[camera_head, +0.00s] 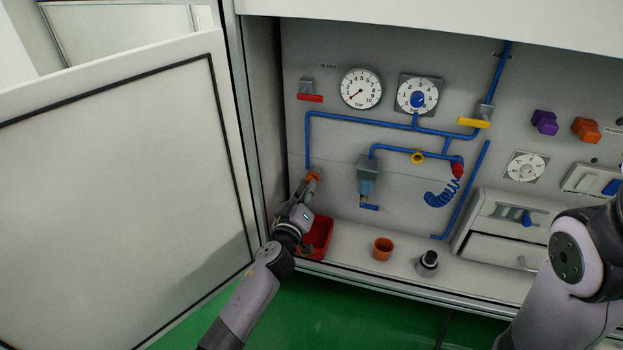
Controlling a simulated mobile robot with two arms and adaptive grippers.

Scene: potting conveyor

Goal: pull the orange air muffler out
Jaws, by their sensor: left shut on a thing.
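The orange air muffler (313,175) sits at the lower left end of the blue pipe (308,142) on the cabinet's back panel. My left gripper (310,184) reaches up to it from below and is shut on it. The fingers hide part of the muffler, and I cannot tell whether it is still seated in the pipe end. My right arm shows at the right edge of the view, but its gripper is out of view.
A red bin (318,240) stands below my left gripper. An orange pot (383,249) and a dark, light-topped knob-like part (427,263) stand on the shelf. A grey filter unit (368,178) hangs right of the gripper. The open door (130,200) is close on the left.

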